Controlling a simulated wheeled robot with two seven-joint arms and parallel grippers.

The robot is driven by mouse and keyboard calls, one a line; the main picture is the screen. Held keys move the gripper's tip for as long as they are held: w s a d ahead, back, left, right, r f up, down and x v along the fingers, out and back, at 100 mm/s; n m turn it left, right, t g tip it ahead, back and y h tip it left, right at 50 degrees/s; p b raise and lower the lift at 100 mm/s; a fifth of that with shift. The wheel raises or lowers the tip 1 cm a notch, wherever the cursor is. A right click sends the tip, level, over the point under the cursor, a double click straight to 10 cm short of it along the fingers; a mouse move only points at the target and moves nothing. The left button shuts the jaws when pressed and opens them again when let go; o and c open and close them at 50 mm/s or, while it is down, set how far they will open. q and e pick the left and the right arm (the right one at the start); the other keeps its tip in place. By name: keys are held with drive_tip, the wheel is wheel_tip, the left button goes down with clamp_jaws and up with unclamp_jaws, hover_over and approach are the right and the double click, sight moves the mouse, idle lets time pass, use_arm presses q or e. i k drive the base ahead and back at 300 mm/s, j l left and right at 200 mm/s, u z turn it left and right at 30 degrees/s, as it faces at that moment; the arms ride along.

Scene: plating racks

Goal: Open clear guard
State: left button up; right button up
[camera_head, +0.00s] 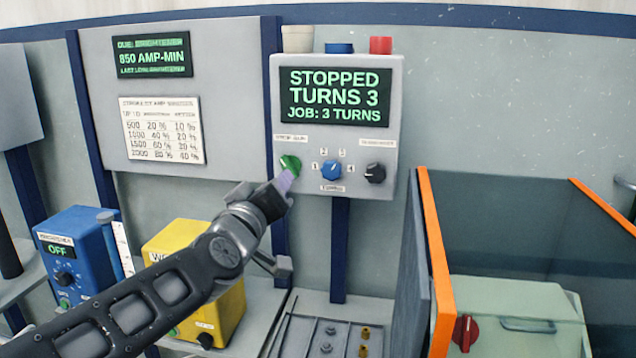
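The clear guard (510,225) is a dark-tinted see-through panel at the right, between an upright orange edge (436,255) and a slanted orange edge (603,208). I cannot tell whether it is latched. My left gripper (287,182) is at the grey control box (397,120), with its pale fingertip at the green knob (290,163), well left of the guard. The fingers overlap in view, so their opening and any contact with the knob are unclear. My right gripper is out of view.
The control box screen (335,97) reads "STOPPED TURNS 3". A pale green box (515,305) with a red knob (465,332) stands by the guard. Blue (75,250) and yellow (225,310) units stand at the left. A tray (310,330) with small fittings lies in the middle.

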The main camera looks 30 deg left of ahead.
sight(447, 314)
drive_tip(key=k+l, duration=0.25)
drive_tip(key=k, duration=0.2)
drive_tip(key=k+l, duration=0.25)
drive_tip(key=k, duration=0.25)
